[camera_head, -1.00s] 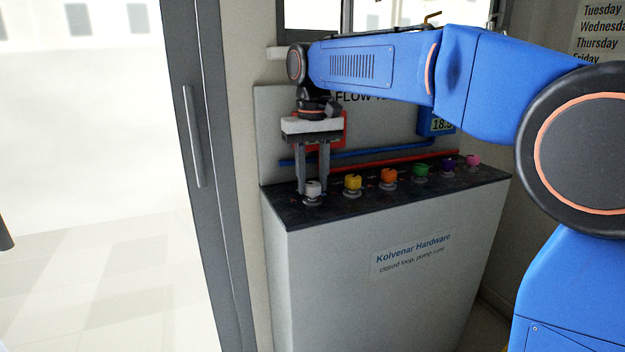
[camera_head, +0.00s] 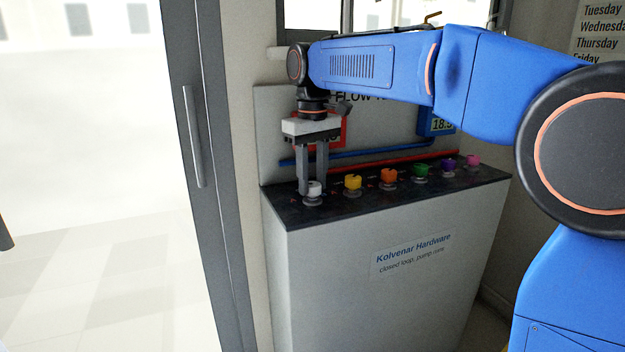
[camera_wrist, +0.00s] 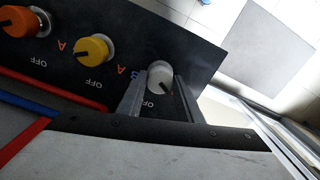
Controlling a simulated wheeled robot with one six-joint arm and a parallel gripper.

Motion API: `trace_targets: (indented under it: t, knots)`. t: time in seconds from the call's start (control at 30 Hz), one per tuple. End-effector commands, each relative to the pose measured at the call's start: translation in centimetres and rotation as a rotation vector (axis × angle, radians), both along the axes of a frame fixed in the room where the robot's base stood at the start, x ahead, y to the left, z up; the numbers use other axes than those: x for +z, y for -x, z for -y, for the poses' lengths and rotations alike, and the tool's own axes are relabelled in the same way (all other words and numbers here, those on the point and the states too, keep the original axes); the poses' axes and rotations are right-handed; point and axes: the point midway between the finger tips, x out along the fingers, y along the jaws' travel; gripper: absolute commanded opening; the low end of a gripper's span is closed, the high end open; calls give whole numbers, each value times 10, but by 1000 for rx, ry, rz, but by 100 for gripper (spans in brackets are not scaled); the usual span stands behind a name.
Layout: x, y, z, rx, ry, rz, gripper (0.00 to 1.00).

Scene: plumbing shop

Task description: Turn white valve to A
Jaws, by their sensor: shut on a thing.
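The white valve (camera_head: 314,189) is the leftmost knob on the dark top of the grey cabinet. It also shows in the wrist view (camera_wrist: 159,75), with a dark pointer mark at its lower right edge. My gripper (camera_head: 314,190) points down over it, with one finger on each side, shut on the valve. In the wrist view the fingers (camera_wrist: 160,95) flank the white knob. Beside the knob, part of a blue letter B and the word OFF (camera_wrist: 148,103) show.
The yellow valve (camera_head: 352,182) stands just right of the white one, then the orange valve (camera_head: 388,176), green valve (camera_head: 420,170), purple valve (camera_head: 449,163) and pink valve (camera_head: 473,160). Red and blue pipes run behind the row. A dark door edge (camera_head: 190,150) stands to the left.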

Motion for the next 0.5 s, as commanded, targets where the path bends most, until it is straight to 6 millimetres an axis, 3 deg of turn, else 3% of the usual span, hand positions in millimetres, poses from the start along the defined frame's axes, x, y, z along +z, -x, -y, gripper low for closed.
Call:
trace_targets:
  t: [0.1, 0.13, 0.2, 0.5]
  knots:
    - [0, 0, 0, 0, -1, 1, 10]
    - [0, 0, 0, 0, -1, 1, 39]
    - [0, 0, 0, 0, -1, 1, 51]
    - [1, 0, 0, -1, 0, 0, 51]
